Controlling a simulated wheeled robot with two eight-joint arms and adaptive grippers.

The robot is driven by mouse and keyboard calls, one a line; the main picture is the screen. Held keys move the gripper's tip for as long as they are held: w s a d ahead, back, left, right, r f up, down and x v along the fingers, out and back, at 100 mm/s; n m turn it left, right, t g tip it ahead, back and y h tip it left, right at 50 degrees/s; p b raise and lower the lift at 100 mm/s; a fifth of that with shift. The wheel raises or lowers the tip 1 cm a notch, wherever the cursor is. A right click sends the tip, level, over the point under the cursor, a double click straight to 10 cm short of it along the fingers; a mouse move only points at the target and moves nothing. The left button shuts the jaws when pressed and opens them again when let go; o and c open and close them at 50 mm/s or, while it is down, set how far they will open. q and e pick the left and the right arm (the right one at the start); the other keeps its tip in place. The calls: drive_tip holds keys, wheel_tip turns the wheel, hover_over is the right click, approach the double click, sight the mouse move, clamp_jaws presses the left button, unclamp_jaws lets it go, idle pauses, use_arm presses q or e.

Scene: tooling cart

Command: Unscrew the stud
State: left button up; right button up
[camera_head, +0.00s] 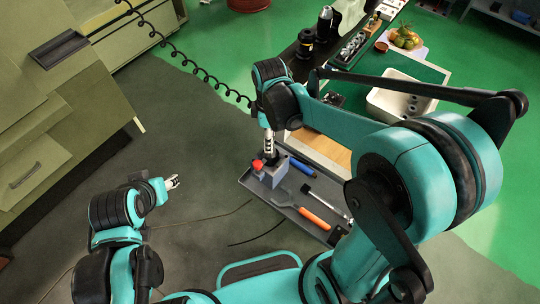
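A grey block (270,178) stands at the far left end of a grey tool tray, with a red knob-like part (257,165) at its left. I cannot make out a separate stud; it may be hidden by my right gripper or too small to see. My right gripper (268,151) points down at the top of the block, just right of the red part. Its fingers are too small to tell whether they are open or shut, or touching anything. My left gripper (174,182) is away to the left, over the floor, and looks empty with its fingertips slightly apart.
The tray (262,196) also holds an orange-handled tool (315,218), a blue-handled tool (303,168) and other hand tools.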

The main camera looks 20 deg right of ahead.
clamp_jaws()
drive_tip(key=n, duration=0.4)
drive_tip(key=shift+n, duration=1)
drive_tip(key=n, duration=0.6)
